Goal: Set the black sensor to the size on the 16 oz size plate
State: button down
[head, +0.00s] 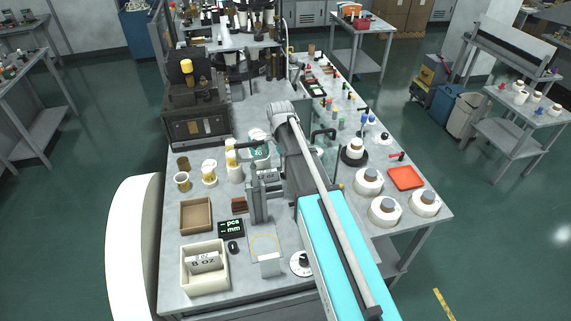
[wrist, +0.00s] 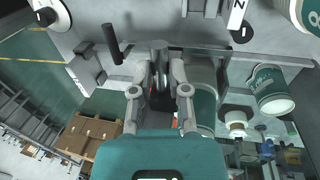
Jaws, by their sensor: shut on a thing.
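In the wrist view my gripper (wrist: 160,92) is shut, its two fingers around the lower end of a grey cylinder (wrist: 160,62). A dark part with a little red shows between the fingers. I cannot tell whether this is the black sensor. A pale plate (wrist: 238,14) with partly cut-off lettering is at the top edge. In the head view a size plate (head: 267,175) is at the grey fixture (head: 257,204); its number is too small to read surely. My arm hides the gripper there. Another plate (head: 203,262), marked 8 OZ, is in the white bin (head: 226,278).
A black display (head: 231,228) reads "pcs" and "mm" with dashes. A brown tray (head: 196,216) sits behind the bin. Yellow-and-white cups (head: 209,173) stand to the left of the fixture. Round white spools (head: 384,210) and a red tray (head: 405,178) are on the right.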

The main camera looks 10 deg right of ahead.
jog(key=c, duration=0.6)
grip_release()
jog(key=shift+r, duration=0.1)
